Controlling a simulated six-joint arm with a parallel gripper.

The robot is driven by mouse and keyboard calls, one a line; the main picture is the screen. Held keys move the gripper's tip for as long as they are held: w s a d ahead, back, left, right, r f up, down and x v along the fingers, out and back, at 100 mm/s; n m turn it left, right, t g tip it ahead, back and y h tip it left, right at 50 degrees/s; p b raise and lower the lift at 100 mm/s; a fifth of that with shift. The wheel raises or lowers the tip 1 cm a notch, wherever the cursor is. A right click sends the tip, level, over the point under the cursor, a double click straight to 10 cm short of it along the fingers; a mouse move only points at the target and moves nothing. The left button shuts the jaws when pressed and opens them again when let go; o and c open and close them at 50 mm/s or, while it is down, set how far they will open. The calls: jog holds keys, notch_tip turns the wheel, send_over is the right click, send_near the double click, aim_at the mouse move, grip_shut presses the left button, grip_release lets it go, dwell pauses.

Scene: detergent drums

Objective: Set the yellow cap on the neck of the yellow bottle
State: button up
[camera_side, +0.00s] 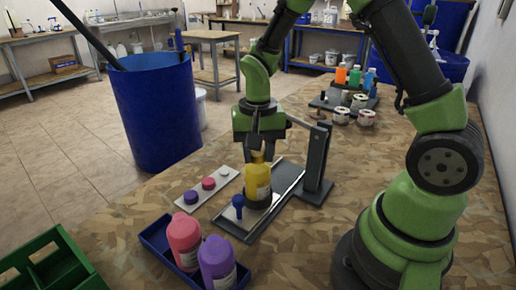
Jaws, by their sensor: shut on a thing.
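The yellow bottle (257,183) stands upright with its base in a dark round holder (257,202) on a metal plate fixture. My gripper (258,153) points down directly above the bottle, its fingers closed around the yellow cap (257,157). The cap is mostly hidden between the fingers. It is at or very near the bottle's neck; I cannot tell whether it touches. The neck itself is hidden.
A light strip (176,206) holds a purple cap (190,197) and a pink cap (208,184). A blue knob (238,202) and a dark upright post (318,158) flank the bottle. A blue tray (155,241) holds pink and purple bottles in front. A green crate (62,268) is at lower left.

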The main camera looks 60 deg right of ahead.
aim_at(258, 155)
jog(key=shift+f, duration=0.35)
dwell(0.4)
jog(key=o, duration=1.4)
jog(key=shift+c, duration=0.2)
jog(key=shift+r, duration=0.15)
jog(key=shift+r, duration=3.65)
jog(key=shift+r, duration=0.1)
jog(key=s+a+r+n+t+y, duration=0.1)
jog(key=s+a+r+n+t, duration=0.1)
jog(key=s+r, duration=0.3)
jog(key=s+a+r+n+t+y, duration=0.1)
jog(key=s+a+r+n+t, duration=0.2)
jog(key=s, duration=0.6)
notch_tip(258, 155, up, 3)
jog(key=shift+a+r+n+t, duration=0.15)
jog(key=shift+n+t, duration=0.15)
jog(key=shift+t, duration=0.8)
